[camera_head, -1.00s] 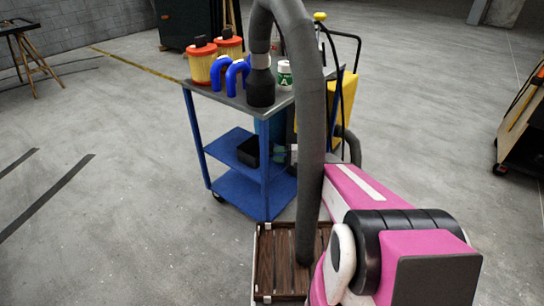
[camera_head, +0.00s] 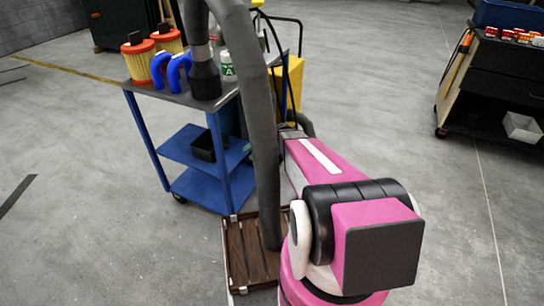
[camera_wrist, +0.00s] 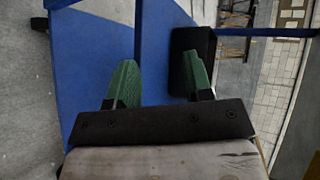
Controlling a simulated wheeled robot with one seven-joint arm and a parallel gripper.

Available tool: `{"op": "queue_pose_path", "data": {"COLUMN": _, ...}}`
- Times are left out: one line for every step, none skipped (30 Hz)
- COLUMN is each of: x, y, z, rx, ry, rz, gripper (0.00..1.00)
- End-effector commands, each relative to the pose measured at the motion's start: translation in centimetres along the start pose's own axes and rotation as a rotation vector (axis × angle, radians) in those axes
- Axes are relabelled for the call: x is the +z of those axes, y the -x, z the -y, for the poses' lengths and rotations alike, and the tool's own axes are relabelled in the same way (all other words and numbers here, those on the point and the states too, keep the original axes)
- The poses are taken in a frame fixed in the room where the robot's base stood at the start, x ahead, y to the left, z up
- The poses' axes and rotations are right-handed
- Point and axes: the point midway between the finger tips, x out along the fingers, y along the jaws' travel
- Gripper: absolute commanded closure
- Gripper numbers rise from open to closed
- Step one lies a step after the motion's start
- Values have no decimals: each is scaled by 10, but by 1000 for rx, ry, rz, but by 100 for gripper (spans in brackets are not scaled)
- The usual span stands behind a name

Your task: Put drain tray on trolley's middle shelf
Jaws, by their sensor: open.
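The blue trolley has a middle shelf (camera_head: 178,146), where a small black tray (camera_head: 203,147) sits. I take this to be the drain tray. In the wrist view, the black tray (camera_wrist: 178,42) lies behind and around the right fingertip; whether they touch is unclear. My gripper (camera_wrist: 158,62) has two green fingers set wide apart, with nothing held between them. A blue trolley surface lies beyond them. In the head view my pink arm reaches toward the trolley, and the hose and trolley largely hide the gripper.
A thick grey hose (camera_head: 262,120) hangs in front. A slatted brown panel (camera_head: 245,250) is low in front. A dark cart (camera_head: 495,85) stands right; floor between is clear.

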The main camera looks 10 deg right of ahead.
Motion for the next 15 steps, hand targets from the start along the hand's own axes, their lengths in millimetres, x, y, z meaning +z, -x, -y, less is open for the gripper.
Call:
{"op": "queue_pose_path", "data": {"x": 21, "y": 0, "z": 5, "rx": 88, "ry": -11, "rz": 8, "gripper": 53}}
{"op": "queue_pose_path", "data": {"x": 30, "y": 0, "z": 5, "rx": 146, "ry": -19, "rz": 11, "gripper": 53}}
{"op": "queue_pose_path", "data": {"x": 41, "y": 2, "z": 4, "rx": 228, "ry": -29, "rz": 13, "gripper": 53}}
{"op": "queue_pose_path", "data": {"x": 49, "y": 4, "z": 4, "rx": 290, "ry": -34, "rz": 12, "gripper": 53}}
{"op": "queue_pose_path", "data": {"x": 58, "y": 8, "z": 3, "rx": 353, "ry": -41, "rz": 10, "gripper": 53}}
{"op": "queue_pose_path", "data": {"x": 68, "y": 13, "z": 3, "rx": 438, "ry": -45, "rz": 3, "gripper": 53}}
{"op": "queue_pose_path", "data": {"x": 76, "y": 17, "z": 2, "rx": 502, "ry": -47, "rz": -3, "gripper": 53}}
{"op": "queue_pose_path", "data": {"x": 84, "y": 22, "z": 2, "rx": 565, "ry": -48, "rz": -10, "gripper": 53}}
{"op": "queue_pose_path", "data": {"x": 93, "y": 29, "z": 2, "rx": 646, "ry": -47, "rz": -24, "gripper": 53}}
{"op": "queue_pose_path", "data": {"x": 100, "y": 35, "z": 2, "rx": 704, "ry": -45, "rz": -35, "gripper": 53}}
{"op": "queue_pose_path", "data": {"x": 106, "y": 41, "z": 3, "rx": 761, "ry": -42, "rz": -47, "gripper": 53}}
{"op": "queue_pose_path", "data": {"x": 113, "y": 49, "z": 4, "rx": 830, "ry": -37, "rz": -64, "gripper": 53}}
{"op": "queue_pose_path", "data": {"x": 118, "y": 55, "z": 5, "rx": 879, "ry": -31, "rz": -76, "gripper": 53}}
{"op": "queue_pose_path", "data": {"x": 122, "y": 61, "z": 6, "rx": 922, "ry": -26, "rz": -88, "gripper": 53}}
{"op": "queue_pose_path", "data": {"x": 126, "y": 68, "z": 7, "rx": 974, "ry": -19, "rz": -104, "gripper": 53}}
